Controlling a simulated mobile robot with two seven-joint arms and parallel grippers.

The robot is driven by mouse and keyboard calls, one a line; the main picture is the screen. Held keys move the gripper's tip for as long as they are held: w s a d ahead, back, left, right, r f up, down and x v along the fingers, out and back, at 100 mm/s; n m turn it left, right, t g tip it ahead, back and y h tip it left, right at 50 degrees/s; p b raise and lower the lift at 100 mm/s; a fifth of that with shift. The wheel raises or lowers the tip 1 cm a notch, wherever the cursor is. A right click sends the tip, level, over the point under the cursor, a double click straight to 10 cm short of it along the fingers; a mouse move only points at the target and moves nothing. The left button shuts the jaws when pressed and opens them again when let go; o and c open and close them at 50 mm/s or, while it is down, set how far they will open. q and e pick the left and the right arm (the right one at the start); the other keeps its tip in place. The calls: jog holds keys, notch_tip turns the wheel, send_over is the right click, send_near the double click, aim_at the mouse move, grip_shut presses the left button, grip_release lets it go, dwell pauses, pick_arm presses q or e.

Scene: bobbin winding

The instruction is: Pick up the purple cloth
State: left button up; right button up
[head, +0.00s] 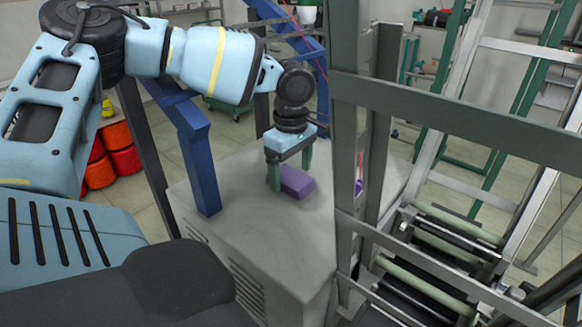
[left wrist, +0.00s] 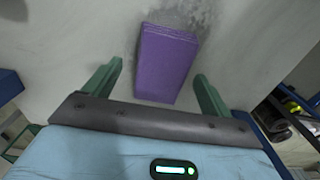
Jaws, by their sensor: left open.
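The purple cloth (head: 297,183) lies folded into a block on top of the grey cabinet (head: 262,233). In the left wrist view the cloth (left wrist: 166,62) shows between and beyond the two green fingers. My left gripper (head: 290,180) points down at the cloth, with one finger at its left side and the other behind it. In the left wrist view the left gripper (left wrist: 158,82) is open and nothing is gripped. Whether the fingers touch the cloth cannot be told. My right gripper is not in view.
A blue post (head: 200,165) stands at the cabinet's left edge. A grey metal frame (head: 345,150) rises on the right, close to the gripper, and a roller machine (head: 455,240) stands beyond it. Red containers (head: 122,150) sit on the floor at left. The cabinet's front top is clear.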

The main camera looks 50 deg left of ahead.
aim_at(291, 176)
pick_arm(q)
jog(key=shift+f, duration=0.4)
jog(key=c, duration=1.1)
jog(key=shift+r, duration=0.1)
notch_tip(291, 176, up, 18)
jog(key=shift+f, duration=0.1)
